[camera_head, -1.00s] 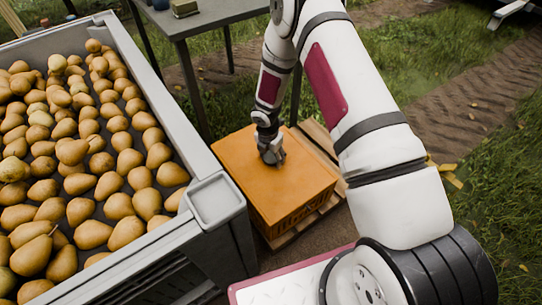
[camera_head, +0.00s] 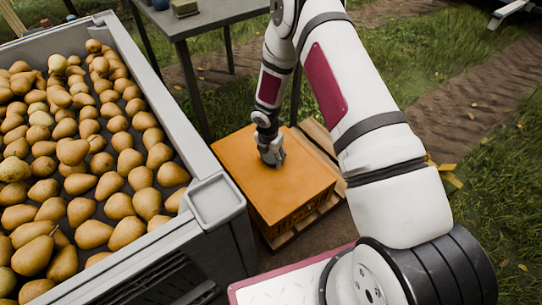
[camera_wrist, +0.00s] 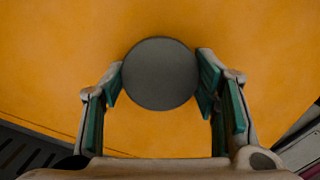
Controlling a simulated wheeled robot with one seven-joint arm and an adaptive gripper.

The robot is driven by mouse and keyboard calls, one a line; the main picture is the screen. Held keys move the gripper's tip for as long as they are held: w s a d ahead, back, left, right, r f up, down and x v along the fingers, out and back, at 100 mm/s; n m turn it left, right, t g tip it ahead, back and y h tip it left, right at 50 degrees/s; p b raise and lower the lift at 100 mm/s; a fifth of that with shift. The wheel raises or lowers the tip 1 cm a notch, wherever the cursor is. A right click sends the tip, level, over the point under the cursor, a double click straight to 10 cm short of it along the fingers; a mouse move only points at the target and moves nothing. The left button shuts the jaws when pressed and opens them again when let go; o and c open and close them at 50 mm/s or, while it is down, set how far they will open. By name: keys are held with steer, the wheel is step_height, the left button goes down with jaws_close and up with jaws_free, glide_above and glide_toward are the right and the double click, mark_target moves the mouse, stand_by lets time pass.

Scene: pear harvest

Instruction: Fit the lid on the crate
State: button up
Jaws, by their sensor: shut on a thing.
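The orange lid (camera_head: 240,165) lies flat over the orange crate (camera_head: 298,214) on a wooden pallet. From the head view it looks level, and I cannot see whether its far edges are seated. My gripper (camera_head: 271,155) is at the middle of the lid, pointing down. In the wrist view the lid (camera_wrist: 60,60) fills most of the picture. A round dark grey knob (camera_wrist: 160,75) sits between the two green-padded fingers of my gripper (camera_wrist: 160,88), which are shut on it. The knob is hidden in the head view.
A large grey bin (camera_head: 217,200) full of pears (camera_head: 125,160) stands close on the left. The pallet (camera_head: 322,150) shows beside the crate. A grey table (camera_head: 205,22) stands behind. Grass and a dirt track are at the right.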

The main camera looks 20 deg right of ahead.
mark_target(269, 159)
steer(key=shift+f+b, duration=0.4)
steer(key=shift+f, duration=0.2)
steer(key=o, duration=1.1)
steer(key=shift+o, duration=0.2)
step_height(269, 159, up, 11)
steer(key=a+p, duration=0.1)
steer(key=p, duration=0.7)
steer(key=shift+s, duration=0.4)
